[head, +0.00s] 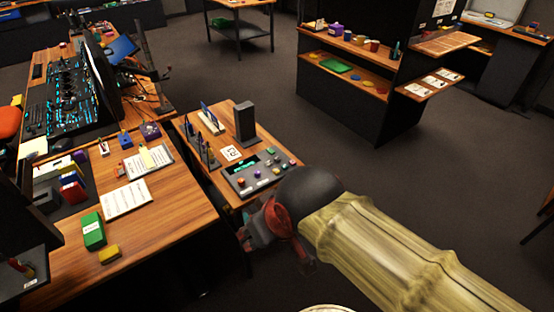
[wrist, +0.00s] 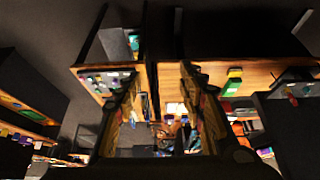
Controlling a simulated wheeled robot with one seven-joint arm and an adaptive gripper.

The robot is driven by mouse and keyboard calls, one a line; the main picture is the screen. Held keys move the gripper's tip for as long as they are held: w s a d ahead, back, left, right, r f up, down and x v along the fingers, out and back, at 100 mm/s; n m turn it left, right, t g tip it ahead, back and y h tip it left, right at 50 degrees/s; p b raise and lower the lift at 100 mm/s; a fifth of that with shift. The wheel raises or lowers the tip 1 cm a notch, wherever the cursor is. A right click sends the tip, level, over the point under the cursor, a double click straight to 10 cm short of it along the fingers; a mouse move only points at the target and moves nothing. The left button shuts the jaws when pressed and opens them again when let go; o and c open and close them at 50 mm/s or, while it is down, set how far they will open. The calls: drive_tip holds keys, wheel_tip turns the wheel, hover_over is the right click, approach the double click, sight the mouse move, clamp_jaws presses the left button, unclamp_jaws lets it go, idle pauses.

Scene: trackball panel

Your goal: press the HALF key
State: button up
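The trackball panel (head: 262,172) is a dark grey box with a green-lit display and several coloured round keys. It sits at the near right end of a small wooden table. The key labels are too small to read, so I cannot tell which key is HALF. In the wrist view the panel (wrist: 105,80) shows at the left, beyond the left finger. My gripper (head: 248,238) is just off the table's near right edge, in front of the panel and apart from it. In the wrist view my gripper (wrist: 158,80) has its two fingers spread with nothing between them.
A dark upright box (head: 245,122) stands behind the panel, with a white card (head: 231,153) beside it. A larger desk (head: 165,205) with a notepad, green box and yellow block lies left. A dark shelf unit (head: 350,95) stands behind. The floor between is clear.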

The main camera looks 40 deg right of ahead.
drive_tip(key=shift+c, duration=1.1)
